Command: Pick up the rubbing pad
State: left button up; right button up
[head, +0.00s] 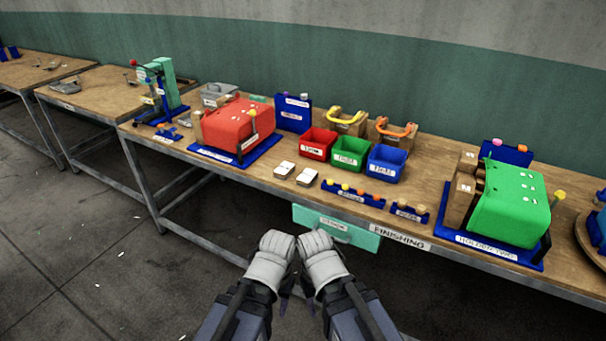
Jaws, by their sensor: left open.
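No thing in the head view is clearly readable as the rubbing pad. Two small pale blocks with white tops, a left one (284,170) and a right one (306,177), lie near the bench's front edge. Farther back are a block with a yellow arched handle (347,122) and one with an orange arched handle (395,131). My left gripper (284,298) is open and empty, low in front of the bench and apart from everything on it. My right gripper (313,298) is close beside it; its fingers are mostly hidden behind its wrist.
A green drawer (336,226) hangs under the front edge. More benches stand left.

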aim_at(285, 169)
jog(key=z, duration=1.8)
jog(key=u, duration=0.45)
jog(key=j+u, duration=0.1)
jog(key=u, duration=0.35)
jog(key=j+u, duration=0.1)
jog(key=u, duration=0.8)
jog(key=i+j+z, duration=0.9)
jog(key=j, duration=0.25)
